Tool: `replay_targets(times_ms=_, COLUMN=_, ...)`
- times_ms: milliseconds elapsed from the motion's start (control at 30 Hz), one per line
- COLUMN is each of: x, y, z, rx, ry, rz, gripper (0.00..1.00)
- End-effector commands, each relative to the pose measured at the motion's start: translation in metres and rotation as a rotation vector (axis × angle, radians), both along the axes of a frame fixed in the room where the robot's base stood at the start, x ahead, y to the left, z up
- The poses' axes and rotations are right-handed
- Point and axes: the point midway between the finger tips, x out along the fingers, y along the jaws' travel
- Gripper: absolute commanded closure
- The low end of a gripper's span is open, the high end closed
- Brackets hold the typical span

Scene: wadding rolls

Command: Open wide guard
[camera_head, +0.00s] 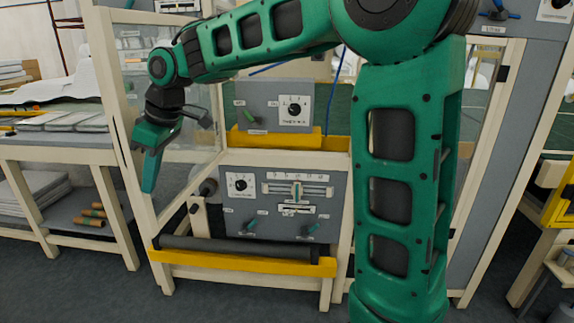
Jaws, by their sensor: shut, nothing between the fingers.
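A cream-framed guard with a clear pane (175,172) stands at the left side of the machine, seen at an angle. I cannot tell whether this is the wide guard, nor how far it stands open. My gripper (148,188) hangs pointing down in front of the guard's left post (117,110). Its green fingers are together, with nothing seen between them. They overlap the post in the picture, and I cannot tell whether they touch it. No handle is clearly visible; my arm covers the guard's upper part and much of the machine's right side.
A grey control panel (275,222) with a dial, sliders and levers sits low on the machine, below a smaller panel (272,103). A yellow-edged bar (240,262) and dark roller (235,247) run along the front. A cream table (60,155) stands close at left.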

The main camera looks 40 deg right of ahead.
Motion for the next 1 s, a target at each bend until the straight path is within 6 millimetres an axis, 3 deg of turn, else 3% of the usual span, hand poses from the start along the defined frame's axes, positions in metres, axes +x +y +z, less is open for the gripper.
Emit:
replay_targets(times_ms=533, x=-0.001, y=-0.003, z=0.0, rx=0.0, ry=0.0, rz=-0.001, gripper=1.0)
replay_targets(times_ms=800, x=-0.02, y=-0.025, z=-0.001, rx=0.0, ry=-0.001, rz=0.002, gripper=1.0)
replay_targets(times_ms=1000, x=-0.03, y=-0.034, z=0.04, rx=0.001, ry=-0.004, rz=0.007, gripper=1.0)
